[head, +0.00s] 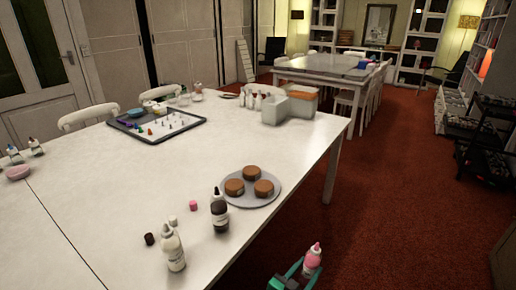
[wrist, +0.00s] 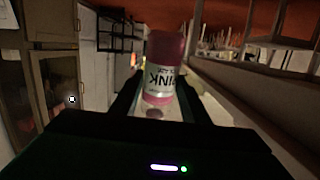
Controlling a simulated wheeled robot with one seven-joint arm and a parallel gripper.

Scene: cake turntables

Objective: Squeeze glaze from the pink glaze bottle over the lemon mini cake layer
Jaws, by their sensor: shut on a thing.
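The pink glaze bottle (head: 312,260) is in my gripper (head: 300,272), at the bottom right of the head view. It is roughly upright, its pale nozzle up, beyond the table's right edge over the red floor. In the wrist view the bottle (wrist: 158,80) stands between the two dark fingers, its label upside down. Three small brown cakes, at left (head: 235,187), top (head: 249,173) and right (head: 264,188), sit on a grey round plate (head: 246,203) on the white table. I cannot tell which one is lemon. My gripper is well apart from the plate.
A dark brown bottle (head: 220,214) stands close to the plate, and a white bottle (head: 174,252) nearer me. A pink cap (head: 193,205), a white cap (head: 173,220) and a dark cap (head: 150,239) lie nearby. A tray (head: 157,127) and bins (head: 283,108) are farther back.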

